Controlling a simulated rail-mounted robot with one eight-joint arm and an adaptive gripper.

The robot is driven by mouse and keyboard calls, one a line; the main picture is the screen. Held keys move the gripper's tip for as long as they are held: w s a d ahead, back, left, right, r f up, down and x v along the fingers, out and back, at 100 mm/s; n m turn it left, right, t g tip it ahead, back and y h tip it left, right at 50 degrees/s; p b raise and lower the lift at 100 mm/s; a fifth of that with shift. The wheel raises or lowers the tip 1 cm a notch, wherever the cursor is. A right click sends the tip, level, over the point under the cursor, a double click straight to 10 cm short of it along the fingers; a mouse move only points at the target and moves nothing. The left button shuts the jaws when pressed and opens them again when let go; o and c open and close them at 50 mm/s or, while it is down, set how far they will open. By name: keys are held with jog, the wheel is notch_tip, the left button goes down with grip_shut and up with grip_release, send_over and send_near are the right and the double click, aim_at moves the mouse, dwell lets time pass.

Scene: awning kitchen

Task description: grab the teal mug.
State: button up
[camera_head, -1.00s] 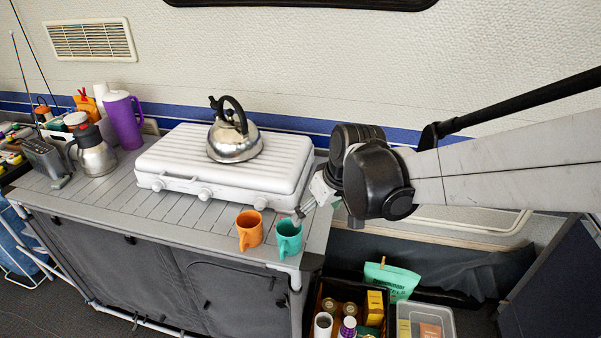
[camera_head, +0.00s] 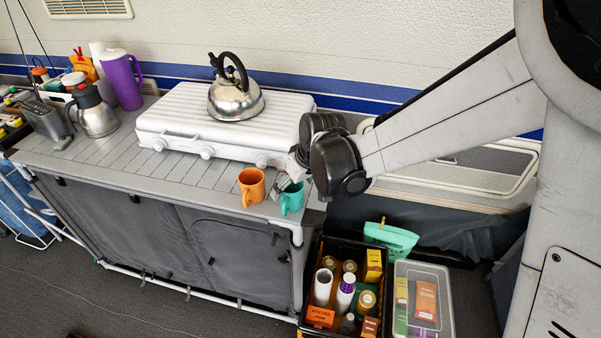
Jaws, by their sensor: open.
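The teal mug (camera_head: 292,200) stands upright near the right front corner of the slatted camp table (camera_head: 120,180), its handle toward the front. My gripper (camera_head: 284,184) is at the mug's upper left rim, coming down from the right. It is open, and parts of its fingers overlap the mug's rim in this view. I cannot tell whether a finger is inside the mug or touching it. My wrist and gripper hide the mug's back and part of its top.
An orange mug (camera_head: 251,186) stands close to the left. Behind is a white stove (camera_head: 190,128) with a steel kettle (camera_head: 236,100). A black crate of jars (camera_head: 309,290) and a clear bin (camera_head: 440,300) lie low at the right.

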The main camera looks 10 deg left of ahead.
jog(key=shift+x, duration=2.6)
jog(key=shift+r, duration=0.1)
jog(key=c, duration=1.3)
